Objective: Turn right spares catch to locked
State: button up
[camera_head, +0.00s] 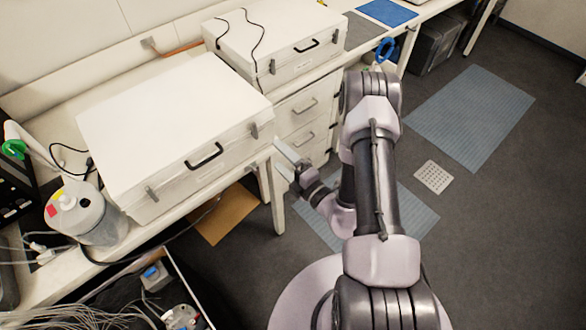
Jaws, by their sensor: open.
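A large white case (165,110) sits on the near bench with its lid down. Its front has a black handle (204,157), a left metal catch (152,194) and a right metal catch (254,131). A second white case (270,42) sits behind it, with a black handle (307,46) and a catch (272,67) on its front. I see no label that tells which case is the spares one. The catches are too small to read as locked or unlocked. My gripper (284,157) is open and empty, just right of the near case's right catch and apart from it.
White drawers (302,115) stand below the rear case. A bench leg (276,205) is close under my gripper. A grey bottle (85,215) stands left of the near case. An open dark bin (125,290) with cables is at lower left. Floor to the right is mostly clear.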

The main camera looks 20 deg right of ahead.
jog(key=v, duration=0.6)
jog(key=shift+a, duration=0.1)
